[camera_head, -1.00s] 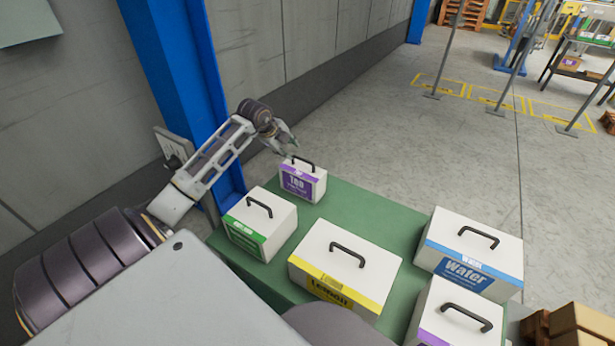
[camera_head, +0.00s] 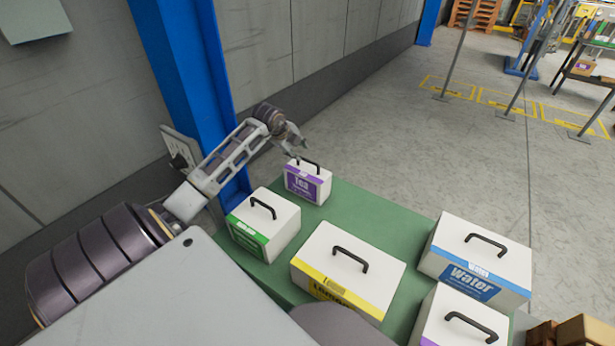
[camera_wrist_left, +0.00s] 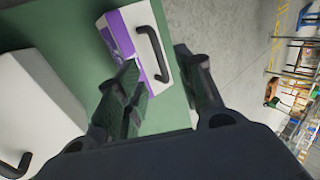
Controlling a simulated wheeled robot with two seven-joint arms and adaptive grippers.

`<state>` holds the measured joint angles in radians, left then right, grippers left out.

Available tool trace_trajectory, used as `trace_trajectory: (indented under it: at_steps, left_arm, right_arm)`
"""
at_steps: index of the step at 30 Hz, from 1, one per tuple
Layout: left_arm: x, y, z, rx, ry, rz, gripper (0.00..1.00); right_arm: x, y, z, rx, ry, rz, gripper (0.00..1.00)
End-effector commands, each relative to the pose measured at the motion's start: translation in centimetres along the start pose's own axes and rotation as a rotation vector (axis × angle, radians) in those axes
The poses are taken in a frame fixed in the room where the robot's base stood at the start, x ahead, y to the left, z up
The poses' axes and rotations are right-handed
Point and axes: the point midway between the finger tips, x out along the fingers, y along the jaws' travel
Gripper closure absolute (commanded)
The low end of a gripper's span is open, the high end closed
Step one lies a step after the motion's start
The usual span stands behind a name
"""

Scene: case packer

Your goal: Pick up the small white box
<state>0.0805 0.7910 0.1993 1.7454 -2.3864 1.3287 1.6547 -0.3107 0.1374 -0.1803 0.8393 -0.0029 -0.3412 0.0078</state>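The small white box (camera_head: 308,183) has a purple label reading "Tea" and a black handle on top. It stands upright at the far left corner of the green table (camera_head: 365,215). My left gripper (camera_head: 296,146) is just above this box, near its handle. In the left wrist view the box (camera_wrist_left: 130,35) shows its handle between the two spread fingers of my left gripper (camera_wrist_left: 163,80). The fingers are open; I cannot tell whether they touch the handle. My right gripper is not in view.
A green-labelled box (camera_head: 264,224) stands just in front of the small box. A yellow-labelled box (camera_head: 347,265), a blue-labelled Water box (camera_head: 477,258) and a purple-labelled box (camera_head: 460,320) share the table. A blue column (camera_head: 190,80) rises behind my left arm.

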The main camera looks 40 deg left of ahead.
Motion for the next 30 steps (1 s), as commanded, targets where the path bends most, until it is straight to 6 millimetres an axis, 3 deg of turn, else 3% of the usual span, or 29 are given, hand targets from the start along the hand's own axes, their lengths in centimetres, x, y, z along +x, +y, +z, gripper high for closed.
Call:
trace_trajectory:
  at_steps: [13, 30]
  left_arm:
    - [4.9, 0.0, 0.0, -0.003, 0.002, -0.001, 0.63]
    - [5.7, 0.1, -0.1, -0.001, 0.001, 0.0, 0.63]
  right_arm:
    - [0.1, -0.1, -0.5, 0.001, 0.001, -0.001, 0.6]
    - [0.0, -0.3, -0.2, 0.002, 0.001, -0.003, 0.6]
